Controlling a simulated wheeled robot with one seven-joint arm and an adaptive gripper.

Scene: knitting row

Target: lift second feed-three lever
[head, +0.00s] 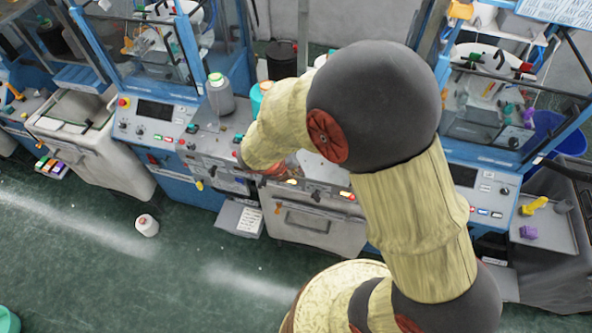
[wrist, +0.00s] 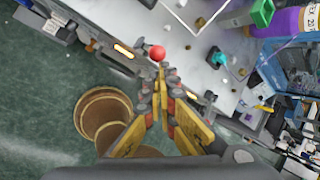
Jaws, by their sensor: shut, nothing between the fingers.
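A red ball knob (wrist: 157,52) shows in the wrist view at the front edge of the machine's pale top. It may be a lever's end; its shaft is hidden behind my fingertips. My gripper (wrist: 163,78) is shut and empty, its tips just below the knob in the picture. I cannot tell whether they touch it. In the head view my arm covers most of this machine, and the gripper is largely hidden behind the wrist. I cannot make out which lever is the second feed-three one.
A lit orange bar (wrist: 124,50) is on the front edge beside the knob. A teal part (wrist: 217,58) and a purple cone (wrist: 295,20) are on the top.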

